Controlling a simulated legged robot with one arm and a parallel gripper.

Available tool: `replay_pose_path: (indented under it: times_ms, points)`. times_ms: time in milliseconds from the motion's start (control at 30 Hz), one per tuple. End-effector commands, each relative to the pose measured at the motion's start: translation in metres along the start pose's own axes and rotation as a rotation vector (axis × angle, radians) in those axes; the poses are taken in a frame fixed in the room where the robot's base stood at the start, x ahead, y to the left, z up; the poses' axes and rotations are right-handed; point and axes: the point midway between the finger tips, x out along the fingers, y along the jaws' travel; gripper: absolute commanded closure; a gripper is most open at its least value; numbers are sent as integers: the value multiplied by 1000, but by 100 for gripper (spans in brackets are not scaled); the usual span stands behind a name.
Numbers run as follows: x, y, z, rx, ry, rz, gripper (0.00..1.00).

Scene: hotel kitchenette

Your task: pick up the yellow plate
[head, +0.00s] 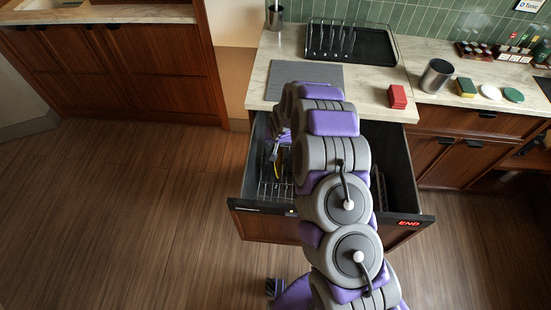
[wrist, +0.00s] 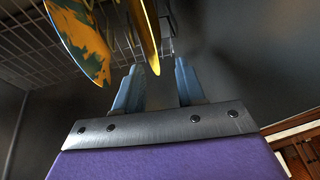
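A yellow plate (wrist: 147,35) stands nearly edge-on in the wrist view, its lower edge near the gap between my fingertips, closer to the left one. A second plate-like piece (wrist: 80,40), yellow with dark teal patches, stands to its left. My gripper (wrist: 158,80) is open, its two blue fingers apart with nothing clamped between them. In the head view my arm reaches down into the open drawer, where a small yellow edge (head: 278,170) shows by the gripper (head: 277,150). My arm hides much of the drawer.
The pulled-out dark drawer (head: 237,190) holds a wire rack (wrist: 30,45); its walls stand close around my gripper. Above, the counter carries a grey mat (head: 318,75), a black drying tray (head: 375,45), a red block (head: 397,97) and a metal cup (head: 436,76). The floor at left is clear.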

Motion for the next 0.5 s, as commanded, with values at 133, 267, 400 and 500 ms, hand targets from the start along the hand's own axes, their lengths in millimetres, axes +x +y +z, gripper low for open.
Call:
replay_pose_path:
  times_ms: [133, 267, 400, 500]
  points:
    - [7, 0, 0, -1, 0, 0, 61]
    - [21, 0, 1, 0, 3, -1, 61]
    - [40, 1, 2, -1, 4, -1, 61]
    - [50, 1, 2, -1, 3, 0, 61]
